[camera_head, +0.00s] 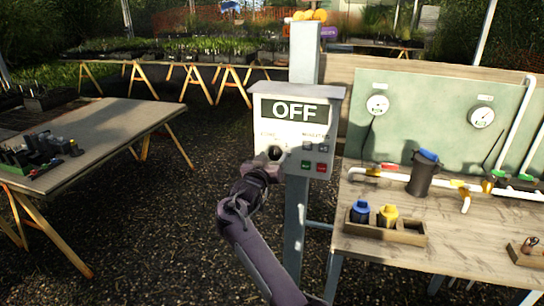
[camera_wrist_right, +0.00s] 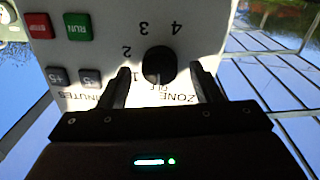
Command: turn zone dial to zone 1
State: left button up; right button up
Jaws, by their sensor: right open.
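The white controller box (camera_head: 290,105) is on a post, and its display reads OFF. Its black zone dial (camera_wrist_right: 158,65) shows upside down in the right wrist view, with the numbers 1, 2, 3 and 4 around it and ZONE printed close by. I cannot tell for sure where the dial's pointer is. My right gripper (camera_wrist_right: 162,78) is open, with one finger on either side of the dial and a visible gap to each. In the head view the right gripper (camera_head: 264,172) is at the lower left of the box's face. My left gripper is not in view.
RUN (camera_wrist_right: 79,27) and STOP (camera_wrist_right: 39,26) buttons and grey minutes buttons are close to the dial. A workbench (camera_head: 400,250) with pipes and a wooden tray stands right of the post. Another table (camera_head: 100,130) stands left, with gravel floor between.

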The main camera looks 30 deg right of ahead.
jog(key=shift+w, duration=0.1)
jog(key=c, duration=1)
jog(key=shift+f+m+b, duration=0.25)
jog(key=shift+m+b, duration=1.15)
jog(key=shift+b, duration=0.25)
jog(key=m+b, duration=0.2)
jog(key=shift+m, duration=0.3)
jog(key=shift+d+r+m+y+b, duration=0.1)
jog(key=shift+m+y+b, duration=0.05)
jog(key=shift+m+b, duration=0.85)
jog(key=shift+d+r+m+y+b, duration=0.1)
jog(key=shift+m+y+b, duration=0.05)
jog(key=shift+m+b, duration=0.8)
jog(key=shift+m, duration=0.25)
jog(key=o, duration=1)
